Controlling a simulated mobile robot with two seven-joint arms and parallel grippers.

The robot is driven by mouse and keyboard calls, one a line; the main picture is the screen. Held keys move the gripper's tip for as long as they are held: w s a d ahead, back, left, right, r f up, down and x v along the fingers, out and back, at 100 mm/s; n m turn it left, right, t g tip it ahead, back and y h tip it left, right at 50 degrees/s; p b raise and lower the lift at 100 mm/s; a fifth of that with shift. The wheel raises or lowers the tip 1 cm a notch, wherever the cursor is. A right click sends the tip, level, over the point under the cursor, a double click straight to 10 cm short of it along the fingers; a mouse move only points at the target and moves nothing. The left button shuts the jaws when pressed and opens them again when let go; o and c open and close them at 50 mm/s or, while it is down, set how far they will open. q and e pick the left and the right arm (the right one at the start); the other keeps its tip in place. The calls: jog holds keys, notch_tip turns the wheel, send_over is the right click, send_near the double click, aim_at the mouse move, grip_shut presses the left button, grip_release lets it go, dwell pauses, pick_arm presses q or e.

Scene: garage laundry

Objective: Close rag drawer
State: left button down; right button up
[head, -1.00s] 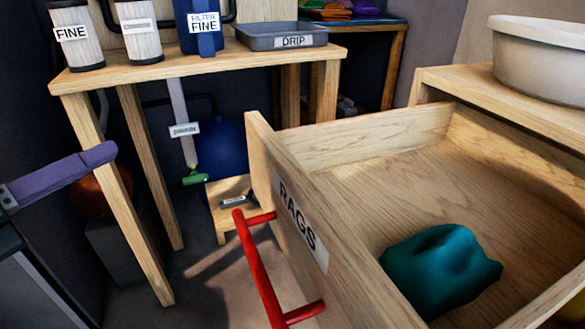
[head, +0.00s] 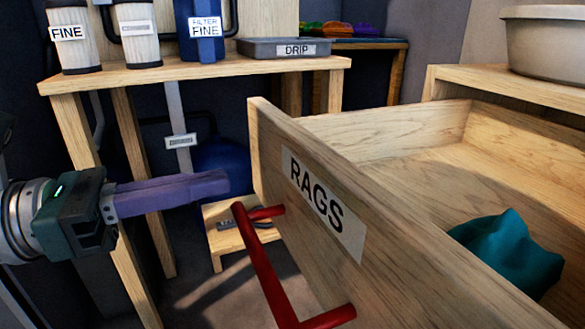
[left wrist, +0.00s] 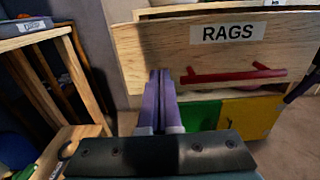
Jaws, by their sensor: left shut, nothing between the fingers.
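The wooden rag drawer (head: 400,235) stands pulled out at the right, its front labelled RAGS. A red bar handle (head: 262,265) is on its front. A teal rag (head: 508,252) lies inside. My left gripper (head: 225,182), with purple fingers, is shut and empty, a little left of the drawer front in the head view. In the left wrist view the shut fingers (left wrist: 158,85) point at the drawer front (left wrist: 160,48), left of the red handle (left wrist: 235,73). I cannot tell whether they touch it.
A wooden bench (head: 200,72) with filter canisters and a DRIP tray (head: 285,48) stands behind the left arm. A small wooden stool (head: 218,238) is on the floor below. A pale basin (head: 545,42) sits on the cabinet top at right.

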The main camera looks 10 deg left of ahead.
aim_at(267, 173)
pick_arm(q)
jog(key=shift+x, duration=1.85)
pick_arm(e)
jog(key=shift+f, duration=0.2)
